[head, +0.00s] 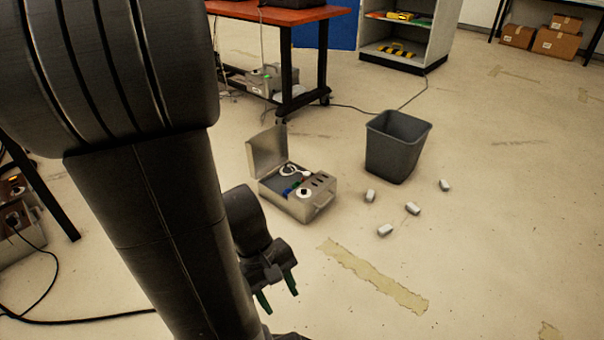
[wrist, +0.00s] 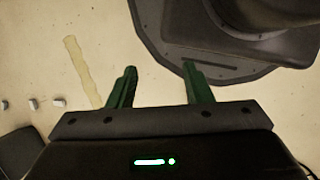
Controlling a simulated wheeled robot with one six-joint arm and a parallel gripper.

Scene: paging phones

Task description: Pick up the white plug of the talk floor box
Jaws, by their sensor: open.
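A beige metal floor box (head: 285,208) stands open on the floor in the middle of the head view, its lid raised at the back left. Inside it are a round white piece (head: 305,193) with a dark centre, a white looped piece (head: 291,169) and blue parts. I cannot tell for sure which is the white plug, and I can read no "talk" label. My gripper (head: 280,299) hangs in front of the box, apart from it and nearer to me. Its green fingers are spread and empty, also in the wrist view (wrist: 158,70), where the box does not show.
A grey bin (head: 393,150) stands right of the box. Several small white blocks (head: 385,230) lie on the floor near it. Another box with sockets (head: 17,215) and a black cable is at the left edge. A red-topped table (head: 280,15) stands behind. Floor around the tape strip (head: 375,280) is clear.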

